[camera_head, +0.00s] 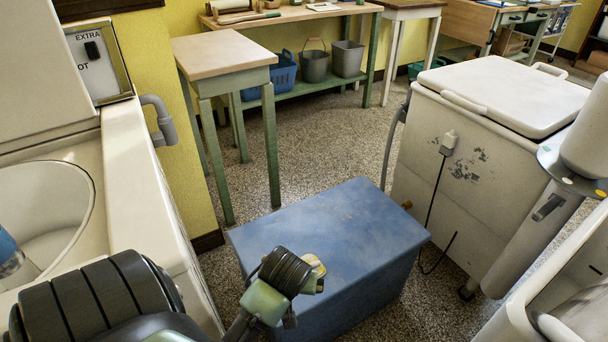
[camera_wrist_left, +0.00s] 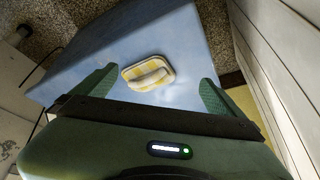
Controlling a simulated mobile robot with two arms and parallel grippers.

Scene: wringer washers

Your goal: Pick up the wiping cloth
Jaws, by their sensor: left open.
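The wiping cloth is a small folded piece in yellow and white checks. In the left wrist view the cloth (camera_wrist_left: 148,74) lies on the blue box top, between and a little beyond the two green fingers. My left gripper (camera_wrist_left: 158,77) is open with nothing held. In the head view the left gripper (camera_head: 290,288) is over the front part of the box, and the cloth (camera_head: 315,264) shows just right of the dark ribbed wrist, partly hidden by it. My right gripper is not in view.
The blue box (camera_head: 350,215) stands on the speckled floor. A white washer (camera_head: 150,190) is close on the left, a white lidded chest (camera_head: 450,160) on the right. A small table (camera_head: 220,52) and a bench with buckets (camera_head: 315,65) stand behind. Open floor lies between.

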